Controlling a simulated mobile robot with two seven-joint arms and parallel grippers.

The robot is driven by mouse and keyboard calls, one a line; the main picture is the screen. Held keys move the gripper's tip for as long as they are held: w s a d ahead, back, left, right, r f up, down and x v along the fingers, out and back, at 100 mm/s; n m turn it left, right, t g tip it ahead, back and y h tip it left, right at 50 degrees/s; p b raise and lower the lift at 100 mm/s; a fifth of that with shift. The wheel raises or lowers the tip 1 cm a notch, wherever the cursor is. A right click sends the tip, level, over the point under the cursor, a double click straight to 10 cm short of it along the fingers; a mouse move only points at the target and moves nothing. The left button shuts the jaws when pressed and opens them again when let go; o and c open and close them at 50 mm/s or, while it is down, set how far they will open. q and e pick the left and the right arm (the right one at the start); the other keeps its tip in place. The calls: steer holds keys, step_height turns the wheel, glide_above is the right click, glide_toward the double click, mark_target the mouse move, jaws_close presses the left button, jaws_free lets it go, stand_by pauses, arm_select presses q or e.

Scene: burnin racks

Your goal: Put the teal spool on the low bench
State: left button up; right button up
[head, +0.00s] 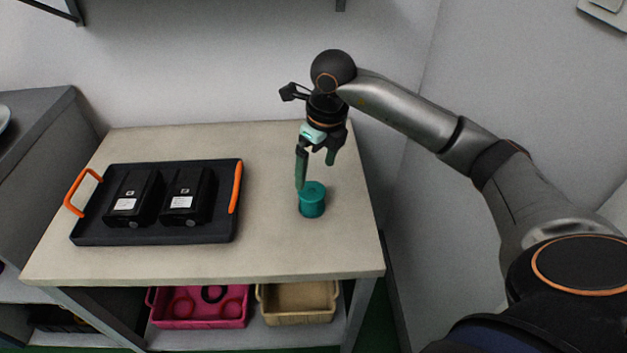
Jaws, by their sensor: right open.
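The teal spool (312,203) stands upright on the light top of a bench (270,250), right of its middle. My right gripper (316,173) is open, with its fingers pointing down. One finger reaches down to the spool's upper left edge in the picture; the other hangs higher, to the right. I cannot tell whether the finger touches the spool. Nothing is between the fingers. My left gripper is not in view. I cannot tell whether this bench is the low bench.
A dark tray (155,238) with orange handles holds two black battery-like blocks on the bench's left. Below, a shelf carries a pink bin (200,322) and a tan bin (298,318). A grey unit (40,140) stands left. Walls close in behind and right.

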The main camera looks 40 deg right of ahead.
steer(key=shift+s+r, duration=0.15)
steer(key=shift+r, duration=0.7)
steer(key=shift+s+r, duration=0.15)
steer(key=shift+r, duration=0.7)
